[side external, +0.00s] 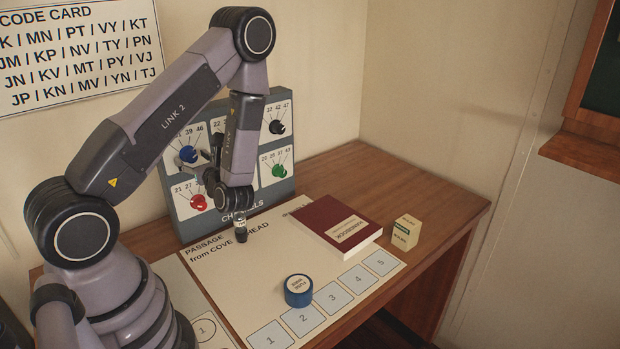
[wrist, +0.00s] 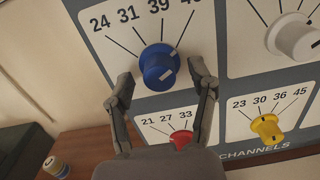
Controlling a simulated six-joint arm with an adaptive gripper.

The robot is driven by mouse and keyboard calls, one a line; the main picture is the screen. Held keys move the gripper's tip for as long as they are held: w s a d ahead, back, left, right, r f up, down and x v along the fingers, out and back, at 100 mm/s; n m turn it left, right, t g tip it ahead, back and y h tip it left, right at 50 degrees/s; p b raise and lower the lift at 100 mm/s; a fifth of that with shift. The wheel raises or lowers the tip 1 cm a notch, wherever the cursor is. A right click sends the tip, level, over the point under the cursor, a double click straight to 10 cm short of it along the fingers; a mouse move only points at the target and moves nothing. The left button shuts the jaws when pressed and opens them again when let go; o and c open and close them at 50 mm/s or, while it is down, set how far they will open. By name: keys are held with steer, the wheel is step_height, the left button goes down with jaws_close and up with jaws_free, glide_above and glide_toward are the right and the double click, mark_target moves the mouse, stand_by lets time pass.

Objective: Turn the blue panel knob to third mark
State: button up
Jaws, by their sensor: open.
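The blue knob (wrist: 158,68) is at the upper left of the grey channels panel (side external: 243,199), on a white dial with lines to 24, 31, 39 and a partly cut-off number. It also shows in the side view (side external: 188,154). A pale mark on its face slants toward the upper right; the exact line it points to is hard to tell. My gripper (wrist: 160,73) is open. Its fingers stand on either side of the knob, with small gaps visible and no clear contact. In the side view my arm partly hides the panel and the fingers.
Nearby are a red knob (wrist: 181,138), a yellow knob (wrist: 266,128) and a white knob (wrist: 295,38). On the desk lie a red book (side external: 338,222), a blue round object (side external: 298,291) and a small cream block (side external: 404,232). The desk's right rear is clear.

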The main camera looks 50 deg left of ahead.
jaws_close()
stand_by(0.5)
steer(key=shift+n, duration=0.3)
steer(key=n, duration=0.3)
steer(key=shift+n, duration=2.1)
jaws_free()
